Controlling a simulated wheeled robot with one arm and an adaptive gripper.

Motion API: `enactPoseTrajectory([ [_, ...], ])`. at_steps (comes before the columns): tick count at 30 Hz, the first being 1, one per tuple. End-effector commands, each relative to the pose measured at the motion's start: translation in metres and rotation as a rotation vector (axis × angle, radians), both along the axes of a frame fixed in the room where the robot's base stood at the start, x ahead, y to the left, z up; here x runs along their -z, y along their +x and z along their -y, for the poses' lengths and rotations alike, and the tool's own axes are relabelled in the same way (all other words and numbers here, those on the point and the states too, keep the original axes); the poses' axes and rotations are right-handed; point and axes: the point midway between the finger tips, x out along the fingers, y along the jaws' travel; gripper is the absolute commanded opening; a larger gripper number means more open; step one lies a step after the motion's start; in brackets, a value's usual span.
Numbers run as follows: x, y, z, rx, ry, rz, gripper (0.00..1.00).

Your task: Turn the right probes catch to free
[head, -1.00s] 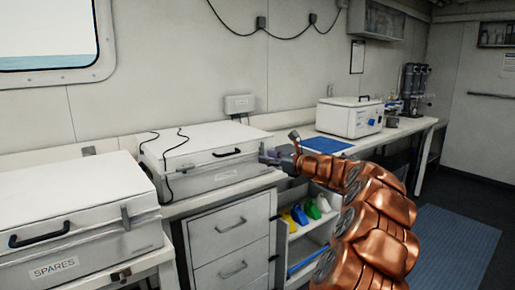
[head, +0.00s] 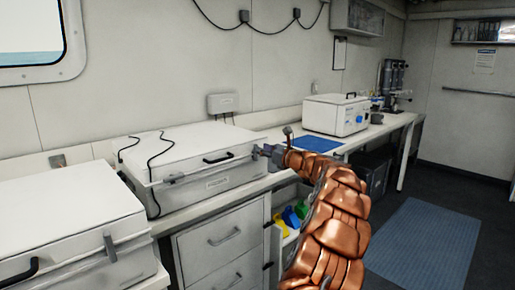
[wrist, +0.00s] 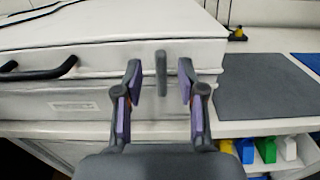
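The white probes case (head: 195,160) sits closed on the bench, with a black handle and a small label on its front. In the wrist view its right catch (wrist: 161,72), a grey upright bar, stands on the front near the right corner, across the lid seam. My gripper (wrist: 160,84) is open, one finger on each side of the catch, with gaps showing on both sides. In the head view my gripper (head: 268,153) is at the case's front right corner and the right catch is hard to make out. The left catch (head: 173,178) shows there.
A second white case (head: 60,220) stands to the left. Drawers (head: 222,240) and a shelf with coloured items (head: 292,215) are below the bench. Right of the probes case lie a grey mat (wrist: 265,90) and a blue mat (head: 315,144). Open floor is at the right.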

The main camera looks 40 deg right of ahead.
Motion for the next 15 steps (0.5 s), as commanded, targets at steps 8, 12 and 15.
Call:
enactPoseTrajectory([
  [8, 0.000, 0.026, 0.002, 0.003, -0.001, -0.001, 0.40],
  [12, 0.000, 0.030, 0.003, 0.003, -0.001, 0.000, 0.40],
  [15, 0.000, 0.031, 0.003, 0.004, 0.000, 0.001, 0.40],
])
